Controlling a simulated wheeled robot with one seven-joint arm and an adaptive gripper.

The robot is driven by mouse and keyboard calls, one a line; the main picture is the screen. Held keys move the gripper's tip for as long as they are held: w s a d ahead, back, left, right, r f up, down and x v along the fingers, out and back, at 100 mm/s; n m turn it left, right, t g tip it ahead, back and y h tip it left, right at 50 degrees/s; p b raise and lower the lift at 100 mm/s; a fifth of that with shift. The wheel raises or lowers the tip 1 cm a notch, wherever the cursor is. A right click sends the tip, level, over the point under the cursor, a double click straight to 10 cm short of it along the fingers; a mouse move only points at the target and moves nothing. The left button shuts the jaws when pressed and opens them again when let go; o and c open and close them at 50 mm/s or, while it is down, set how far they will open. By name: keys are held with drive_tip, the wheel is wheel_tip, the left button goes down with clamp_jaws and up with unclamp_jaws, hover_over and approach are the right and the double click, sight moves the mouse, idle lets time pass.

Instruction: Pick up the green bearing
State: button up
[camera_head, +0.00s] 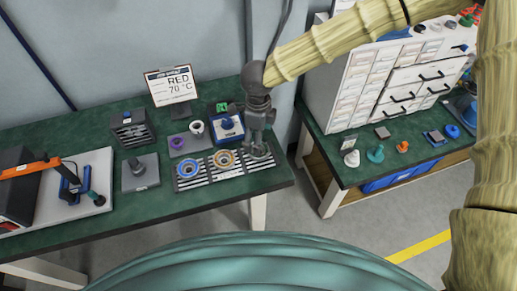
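A striped rack (206,177) on the green workbench holds a blue bearing (187,169) at its left and a tan bearing (224,159) in its middle. My gripper (259,152) points down over the rack's right end. A grey-green ring-like shape shows between and behind the fingers there. It is mostly hidden, so I cannot tell surely that it is the green bearing. The fingers are small and dark here, and I cannot tell whether they are open or shut on it.
A blue fixture (228,128) and a purple plate (190,143) lie close behind the rack. A grey plate (140,172) is left of it. A second bench (350,179) with small parts stands right, across a gap.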

drive_tip(key=shift+s+f, duration=0.2)
drive_tip(key=shift+f, duration=0.15)
drive_tip(key=shift+d+f+p, duration=0.15)
drive_tip(key=shift+f+p, duration=0.55)
drive_tip(key=shift+f, duration=1.35)
drive_tip(key=c, duration=1.3)
drive_tip(key=shift+r, duration=0.1)
drive_tip(key=shift+r+b, duration=0.3)
drive_tip(key=shift+r, duration=0.2)
drive_tip(key=shift+s+d+r+b, duration=0.1)
drive_tip(key=shift+s+r+b, duration=0.25)
drive_tip(key=shift+r, duration=0.2)
drive_tip(key=shift+s+d+r+b, duration=0.1)
drive_tip(key=shift+s+r+b, duration=0.15)
drive_tip(key=shift+r, duration=0.3)
drive_tip(key=s+d+r+b, duration=0.1)
drive_tip(key=s+d, duration=0.1)
drive_tip(key=s, duration=0.5)
drive_tip(key=s+d+b, duration=0.2)
drive_tip(key=s+d, duration=0.1)
drive_tip(key=s, duration=0.4)
drive_tip(key=shift+r+b, duration=0.3)
drive_tip(key=shift+r, duration=0.05)
